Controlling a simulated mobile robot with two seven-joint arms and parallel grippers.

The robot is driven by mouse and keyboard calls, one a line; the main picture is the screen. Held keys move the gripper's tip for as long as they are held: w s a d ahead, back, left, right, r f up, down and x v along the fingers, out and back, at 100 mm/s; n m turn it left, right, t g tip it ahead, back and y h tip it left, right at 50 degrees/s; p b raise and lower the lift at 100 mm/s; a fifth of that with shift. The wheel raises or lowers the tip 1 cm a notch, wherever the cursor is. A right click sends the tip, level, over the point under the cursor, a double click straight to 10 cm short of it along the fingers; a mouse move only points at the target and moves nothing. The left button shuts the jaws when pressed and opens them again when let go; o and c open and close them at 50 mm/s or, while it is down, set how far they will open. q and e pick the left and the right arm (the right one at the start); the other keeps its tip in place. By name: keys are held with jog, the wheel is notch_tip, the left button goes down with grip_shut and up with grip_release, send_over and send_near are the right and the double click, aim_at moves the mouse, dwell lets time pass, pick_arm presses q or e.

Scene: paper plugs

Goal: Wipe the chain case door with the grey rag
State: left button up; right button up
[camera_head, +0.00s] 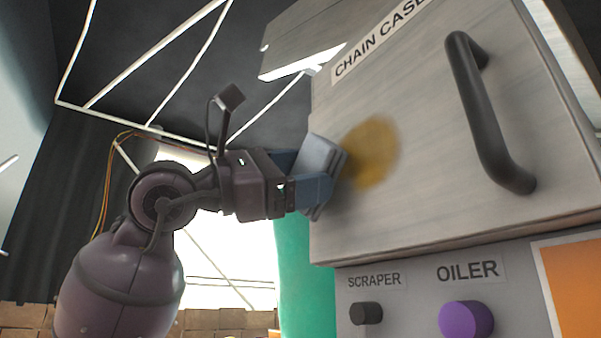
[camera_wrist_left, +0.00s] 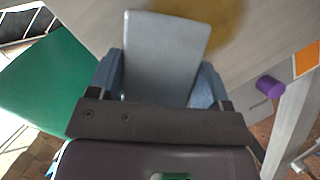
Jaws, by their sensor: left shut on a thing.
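The chain case door (camera_head: 430,130) is a light grey panel with a "CHAIN CASE" label and a black handle (camera_head: 488,115). A yellow-brown smear (camera_head: 371,153) marks its left part; it also shows at the top of the left wrist view (camera_wrist_left: 205,20). My left gripper (camera_head: 318,180) is shut on the grey rag (camera_head: 322,156), a folded pad between its blue fingers. The rag, also in the left wrist view (camera_wrist_left: 163,55), is at the left edge of the smear, close to the door; I cannot tell whether it touches. My right gripper is not in view.
Below the door are a black SCRAPER knob (camera_head: 366,313), a purple OILER knob (camera_head: 467,319) and an orange panel (camera_head: 575,285). A green surface (camera_head: 303,280) stands behind the gripper. Brown boxes (camera_head: 225,320) are at the bottom.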

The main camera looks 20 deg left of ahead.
aim_at(382, 151)
pick_arm(q)
jog(key=shift+w+d, duration=0.55)
jog(key=shift+w, duration=0.15)
dwell(0.7)
jog(key=shift+s+d+b, duration=0.35)
jog(key=shift+s+d, duration=0.45)
jog(key=shift+d, duration=0.25)
jog(key=shift+s+d+b, duration=0.4)
jog(key=shift+s+d, duration=0.4)
jog(key=shift+d, duration=0.3)
jog(key=shift+s+d+b, duration=0.35)
jog(key=shift+s+d, duration=0.45)
jog(key=shift+d, duration=0.25)
jog(key=shift+d, duration=0.1)
